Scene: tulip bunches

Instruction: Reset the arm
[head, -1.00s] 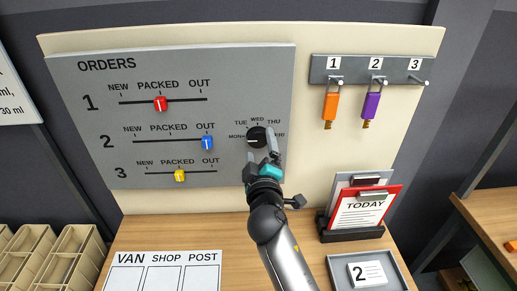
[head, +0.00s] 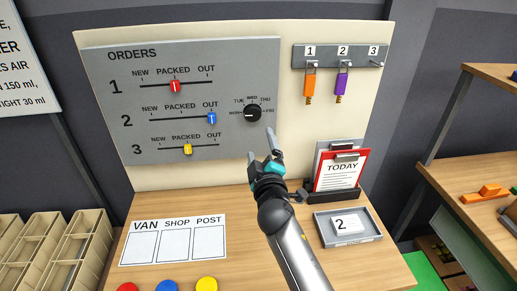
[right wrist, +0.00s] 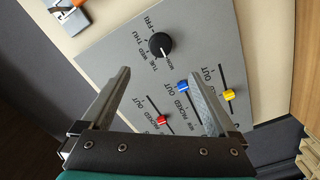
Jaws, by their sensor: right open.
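My right gripper (head: 262,146) is open and empty, in front of the lower right edge of the grey orders board (head: 100,75). In the right wrist view its two fingers (right wrist: 160,100) stand wide apart with nothing between them. The black day dial (head: 252,113) on the board is up and left of the gripper, apart from it; its white mark points left, towards MON. The dial also shows in the right wrist view (right wrist: 160,46), beyond the fingers. My left gripper does not show.
Sliders are red (head: 175,86), blue (head: 212,118) and yellow (head: 188,149). Tags hang orange (head: 310,86) and purple (head: 341,84). A red TODAY clipboard (head: 340,170) and a grey tray (head: 372,238) with a "2" card (head: 347,224) are right of my arm. A VAN/SHOP/POST sheet (head: 172,239) lies left.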

